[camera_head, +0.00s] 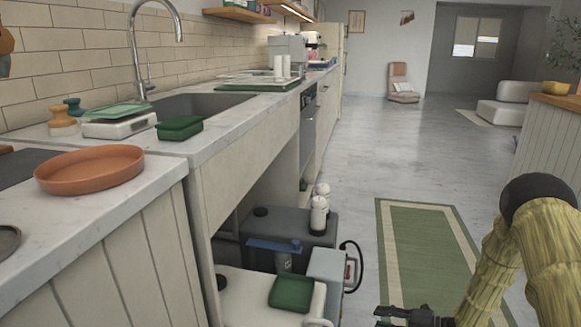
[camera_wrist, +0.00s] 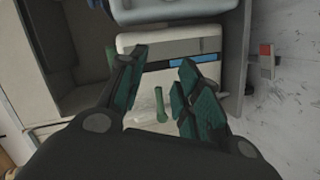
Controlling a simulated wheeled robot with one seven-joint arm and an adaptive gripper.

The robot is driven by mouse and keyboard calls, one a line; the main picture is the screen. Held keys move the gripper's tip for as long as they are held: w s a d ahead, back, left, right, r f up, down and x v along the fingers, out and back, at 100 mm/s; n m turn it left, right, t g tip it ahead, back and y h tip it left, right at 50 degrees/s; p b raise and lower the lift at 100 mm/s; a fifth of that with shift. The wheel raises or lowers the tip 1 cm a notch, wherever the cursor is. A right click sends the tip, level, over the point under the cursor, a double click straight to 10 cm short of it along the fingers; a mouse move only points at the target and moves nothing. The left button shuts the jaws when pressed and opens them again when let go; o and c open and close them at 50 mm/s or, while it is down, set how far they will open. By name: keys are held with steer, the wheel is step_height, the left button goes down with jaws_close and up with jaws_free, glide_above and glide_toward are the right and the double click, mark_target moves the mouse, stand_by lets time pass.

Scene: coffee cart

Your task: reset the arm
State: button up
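My arm (camera_head: 545,245) shows at the lower right of the head view, bent down toward the bottom edge. My gripper (camera_head: 405,316) is low over the floor, partly cut off by the frame, to the right of the tanks under the counter. In the wrist view my gripper (camera_wrist: 160,68) has its two teal-padded fingers spread apart. Nothing is gripped between them. A slim green object (camera_wrist: 161,104) shows beyond the gap between the fingers, apart from them; I cannot tell what it is.
Under the counter stand a pale tank (camera_head: 245,300) bearing a green box (camera_head: 291,292), a dark grey tank (camera_head: 270,228) and a grey unit with a cable (camera_head: 326,272). A terracotta dish (camera_head: 92,168) lies on the counter (camera_head: 60,225). A green rug (camera_head: 425,245) lies on open floor.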

steer(key=s+a+f+m+h, duration=0.4)
steer(key=s+f+m, duration=0.2)
steer(key=s+m, duration=0.15)
steer(key=s+a+f+m+h, duration=0.4)
steer(key=s+f+m, duration=0.2)
steer(key=s+m, duration=0.15)
steer(key=s+d+f+m+g+h, duration=0.1)
steer(key=s+m+g+h, duration=0.4)
steer(key=s, duration=0.9)
steer(key=s+d+m+g, duration=0.15)
steer(key=s+m, duration=0.55)
steer(key=s, duration=0.7)
step_height(320, 180, up, 38)
steer(key=p, duration=3.8)
steer(key=shift+a+h+p, duration=0.25)
steer(key=shift+h+p, duration=0.05)
steer(key=shift+p, duration=0.05)
steer(key=shift+g, duration=0.25)
